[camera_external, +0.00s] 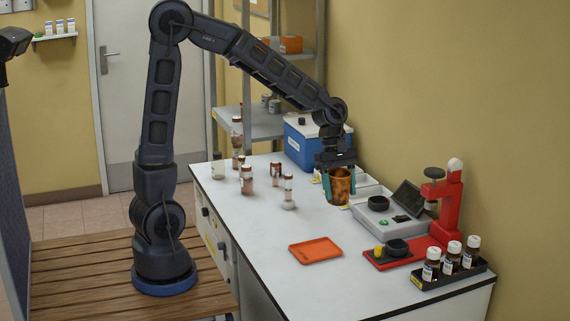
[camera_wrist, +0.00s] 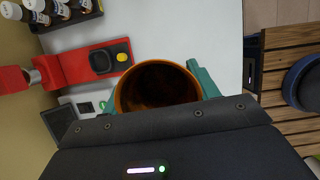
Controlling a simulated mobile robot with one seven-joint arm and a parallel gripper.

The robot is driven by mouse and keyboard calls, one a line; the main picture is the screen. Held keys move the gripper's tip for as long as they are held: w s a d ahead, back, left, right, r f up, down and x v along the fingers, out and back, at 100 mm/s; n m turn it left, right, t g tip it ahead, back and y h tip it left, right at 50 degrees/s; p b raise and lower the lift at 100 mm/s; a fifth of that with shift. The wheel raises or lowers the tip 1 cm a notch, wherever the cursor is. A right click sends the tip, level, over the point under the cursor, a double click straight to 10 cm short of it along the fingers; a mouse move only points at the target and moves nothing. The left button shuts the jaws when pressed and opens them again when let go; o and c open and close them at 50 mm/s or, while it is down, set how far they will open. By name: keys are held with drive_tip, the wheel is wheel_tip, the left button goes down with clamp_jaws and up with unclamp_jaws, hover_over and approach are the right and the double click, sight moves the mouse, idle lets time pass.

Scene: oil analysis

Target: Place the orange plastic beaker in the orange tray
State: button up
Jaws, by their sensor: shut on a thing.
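The orange plastic beaker (camera_external: 342,187) is an orange-brown cup held upright between the fingers of my gripper (camera_external: 339,182). It appears raised above the white table, near the back right, left of the grey instrument. In the wrist view I look down into the beaker (camera_wrist: 157,88), whose inside is dark, with a teal finger of my gripper (camera_wrist: 157,90) on each side. The orange tray (camera_external: 315,250) lies flat and empty on the table, nearer the front and left of the beaker. The tray does not show in the wrist view.
A grey instrument (camera_external: 391,213), a red stand (camera_external: 446,205), a red device (camera_external: 395,254) and a rack of dark bottles (camera_external: 449,272) are at the right. Several small jars (camera_external: 247,181) stand left. A blue cooler box (camera_external: 305,143) is behind. The table around the tray is clear.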

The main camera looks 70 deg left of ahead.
hover_over(319, 255)
drive_tip(key=a, duration=0.1)
drive_tip(key=f, duration=1.9)
drive_tip(key=shift+a+f, duration=0.3)
drive_tip(key=shift+a, duration=0.1)
drive_tip(key=shift+f, duration=0.1)
drive_tip(key=o, duration=0.9)
drive_tip(key=shift+o, duration=0.2)
